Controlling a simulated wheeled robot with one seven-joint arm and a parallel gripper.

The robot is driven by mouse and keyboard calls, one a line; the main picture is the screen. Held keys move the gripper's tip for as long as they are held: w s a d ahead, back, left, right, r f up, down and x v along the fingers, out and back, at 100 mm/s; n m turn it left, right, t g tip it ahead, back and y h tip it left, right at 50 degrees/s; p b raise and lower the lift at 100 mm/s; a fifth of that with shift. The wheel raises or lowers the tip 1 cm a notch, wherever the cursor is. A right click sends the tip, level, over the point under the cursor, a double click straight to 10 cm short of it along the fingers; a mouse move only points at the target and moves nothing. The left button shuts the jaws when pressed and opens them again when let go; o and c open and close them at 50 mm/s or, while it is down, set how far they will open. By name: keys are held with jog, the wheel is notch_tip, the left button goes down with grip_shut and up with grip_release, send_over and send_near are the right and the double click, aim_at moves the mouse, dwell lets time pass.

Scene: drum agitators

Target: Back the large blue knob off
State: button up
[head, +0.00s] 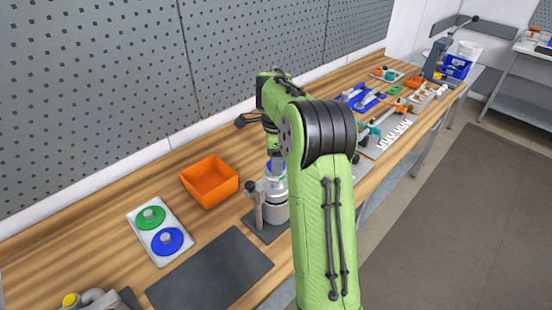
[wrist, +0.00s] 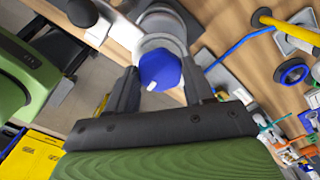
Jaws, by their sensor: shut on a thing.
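The large blue knob (wrist: 160,71) sits between the two dark fingers of my gripper (wrist: 161,80) in the wrist view, and a white mark shows on its near edge. My gripper is shut on the knob. In the head view the knob (head: 277,167) shows as a small blue patch on top of a grey metal drum unit (head: 275,208). My arm partly hides the unit, and the fingers are hard to make out there. Whether the knob is still seated on the unit cannot be told.
An orange bin (head: 210,182) stands left of the unit. A white tray (head: 159,231) holds a green disc and a blue disc. A dark mat (head: 210,272) lies in front, bare. Several tools and parts lie farther along the bench. A grey pegboard (head: 90,100) stands behind.

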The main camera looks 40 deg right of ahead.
jog(key=n+p, duration=0.1)
jog(key=n, duration=0.3)
jog(key=shift+r, duration=0.1)
jog(key=n+p, duration=0.1)
jog(key=n, duration=0.3)
jog(key=shift+n+p, duration=0.3)
jog(key=n+p, duration=0.1)
jog(key=n, duration=0.3)
jog(key=shift+n, duration=0.3)
jog(key=n+p, duration=0.1)
jog(key=n, duration=0.2)
jog(key=shift+n, duration=0.3)
jog(key=n, duration=0.3)
jog(key=shift+s+n, duration=0.1)
jog(key=shift+n, duration=0.2)
jog(key=n, duration=0.4)
jog(key=shift+a+f+n, duration=0.1)
jog(key=shift+f+n, duration=0.1)
jog(key=shift+n, duration=0.1)
jog(key=n, duration=0.4)
jog(key=shift+f, duration=0.1)
jog(key=shift+n+b, duration=0.55)
jog(key=shift+n, duration=1.25)
